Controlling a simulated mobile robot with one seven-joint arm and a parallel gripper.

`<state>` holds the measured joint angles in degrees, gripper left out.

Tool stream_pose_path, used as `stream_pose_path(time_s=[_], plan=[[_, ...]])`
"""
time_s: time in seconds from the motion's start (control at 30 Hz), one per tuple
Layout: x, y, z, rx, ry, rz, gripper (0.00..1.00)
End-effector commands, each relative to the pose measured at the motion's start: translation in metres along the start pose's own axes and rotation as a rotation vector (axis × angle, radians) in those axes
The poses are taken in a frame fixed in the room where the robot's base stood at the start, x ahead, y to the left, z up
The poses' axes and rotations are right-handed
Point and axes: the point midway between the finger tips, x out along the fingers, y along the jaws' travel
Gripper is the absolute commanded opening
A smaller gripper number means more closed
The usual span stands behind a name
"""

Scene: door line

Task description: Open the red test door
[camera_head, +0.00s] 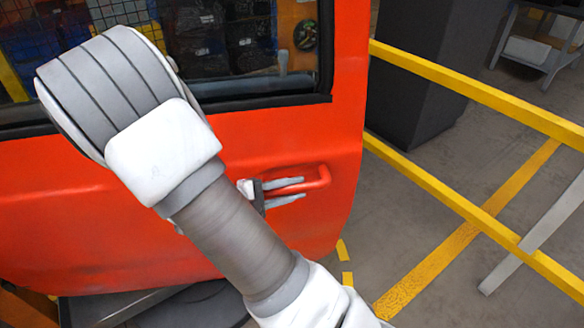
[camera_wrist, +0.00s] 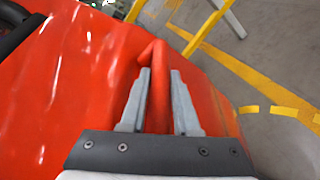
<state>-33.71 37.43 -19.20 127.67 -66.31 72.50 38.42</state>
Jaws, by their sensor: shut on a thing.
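The red test door (camera_head: 75,205) fills the left and middle of the head view, with a black-framed window in its upper part. Its red handle (camera_head: 323,177) sticks out near the door's right edge. My gripper (camera_head: 303,189) is at the handle, with its grey fingers on either side of the bar. In the wrist view the bar (camera_wrist: 159,105) runs between the two fingers, which are shut on it. My arm crosses the front of the door and hides part of it. I cannot tell whether the door stands ajar.
Yellow rails (camera_head: 480,92) run along the right side, with a grey slanted post (camera_head: 530,240) at the lower right. A dark cabinet (camera_head: 420,75) stands behind them. Grey floor with yellow markings (camera_head: 425,275) lies open right of the door.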

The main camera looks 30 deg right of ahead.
Motion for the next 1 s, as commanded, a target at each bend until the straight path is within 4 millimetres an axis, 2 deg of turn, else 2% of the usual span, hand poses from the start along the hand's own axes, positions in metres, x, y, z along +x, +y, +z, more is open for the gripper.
stream_pose_path(time_s=[0.03,0.17,0.53,0.57,0.6,0.87,1.0], plan=[[-0.007,-0.009,0.006,-0.007,0.004,-0.011,0.00],[-0.013,-0.018,0.019,-0.003,-0.014,-0.017,0.00],[-0.013,-0.019,0.024,0.002,-0.024,-0.016,0.00],[-0.013,-0.019,0.024,0.002,-0.025,-0.016,0.35],[-0.013,-0.019,0.024,0.002,-0.025,-0.015,0.42],[-0.014,-0.018,0.025,0.003,-0.027,-0.015,0.42],[-0.024,-0.017,0.024,0.004,-0.024,-0.014,0.42]])
